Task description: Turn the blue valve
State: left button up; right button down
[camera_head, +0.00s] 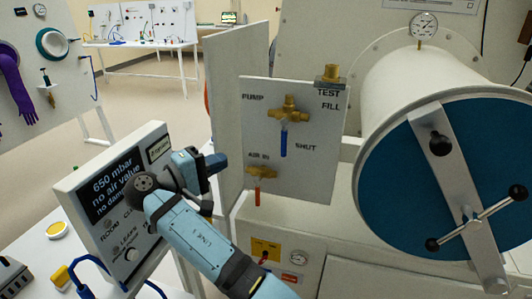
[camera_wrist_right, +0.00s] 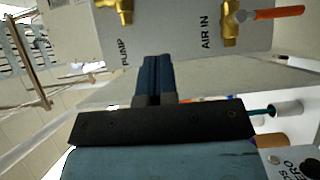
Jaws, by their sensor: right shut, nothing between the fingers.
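The blue valve is a brass fitting with a blue lever (camera_head: 283,138) on a grey panel (camera_head: 312,180). The lever hangs straight down, between the PUMP and SHUT labels. My right gripper (camera_head: 218,162) is left of the panel, in front of the display box, apart from the valve. In the right wrist view its fingers (camera_wrist_right: 157,75) are shut with nothing between them. A brass body (camera_wrist_right: 122,8) by the PUMP label is cut by the top edge there; the blue lever is out of that view. My left gripper is not in view.
A red-handled AIR IN valve (camera_head: 259,185) sits below the blue one. A brass TEST FILL port (camera_head: 331,74) is above right. The display box (camera_head: 112,200) reads 650 mbar. A white chamber with a blue door (camera_head: 385,190) and bar handle stands right. A white upright plate (camera_head: 225,110) stands left of the panel.

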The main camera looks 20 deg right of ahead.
aim_at(284, 138)
jog(key=s+d+p+x, duration=0.1)
jog(key=s+p+x, duration=0.1)
jog(key=x, duration=1)
jog(key=shift+s+d+p, duration=0.3)
jog(key=shift+d+p, duration=0.1)
jog(key=shift+p, duration=0.05)
jog(key=shift+d+r, duration=0.1)
jog(key=shift+d, duration=0.05)
